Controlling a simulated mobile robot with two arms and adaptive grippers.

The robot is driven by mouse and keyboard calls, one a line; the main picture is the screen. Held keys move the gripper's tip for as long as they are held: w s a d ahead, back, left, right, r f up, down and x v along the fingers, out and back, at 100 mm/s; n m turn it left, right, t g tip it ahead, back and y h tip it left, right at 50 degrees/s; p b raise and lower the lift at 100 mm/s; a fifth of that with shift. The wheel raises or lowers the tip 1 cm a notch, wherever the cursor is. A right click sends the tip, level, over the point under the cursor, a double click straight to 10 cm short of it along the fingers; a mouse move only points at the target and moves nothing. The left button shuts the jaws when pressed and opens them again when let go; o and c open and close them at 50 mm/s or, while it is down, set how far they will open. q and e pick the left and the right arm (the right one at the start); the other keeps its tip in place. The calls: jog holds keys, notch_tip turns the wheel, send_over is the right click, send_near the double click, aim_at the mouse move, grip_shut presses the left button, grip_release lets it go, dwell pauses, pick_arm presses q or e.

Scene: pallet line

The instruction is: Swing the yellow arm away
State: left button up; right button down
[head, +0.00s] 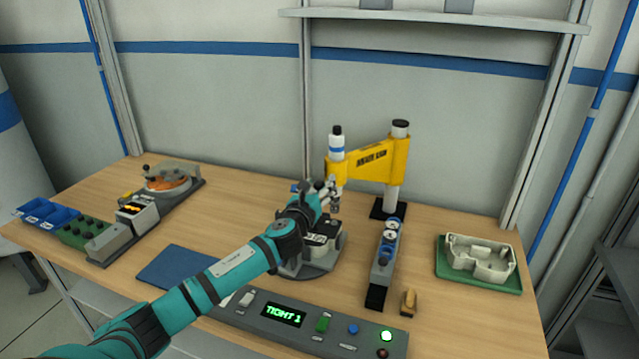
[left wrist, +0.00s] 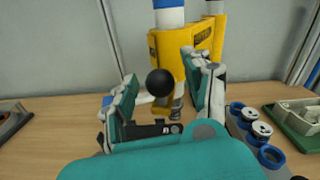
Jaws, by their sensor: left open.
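The yellow arm (head: 365,160) reaches left from a white post (head: 391,195) on a black base at the back of the bench. Its outer end carries an upright white cylinder with a blue band (head: 336,146). My left gripper (head: 331,192) is just below and in front of that outer end. In the left wrist view the yellow arm (left wrist: 186,55) rises behind the open fingers. A black ball knob (left wrist: 160,82) shows between the fingers, which stand apart on either side of it. I cannot tell whether they touch it. My right gripper is not in view.
A round fixture (head: 312,268) stands below my left gripper. A grey control box (head: 265,330) with a lit "TIGHT 1" display lies in front. A narrow rack (head: 377,285) and a green tray (head: 480,285) stand to the right. Blue bins (head: 46,213) stand far left.

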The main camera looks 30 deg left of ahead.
pick_arm(q)
jog(key=shift+w, duration=0.25)
jog(key=c, duration=1)
grip_shut()
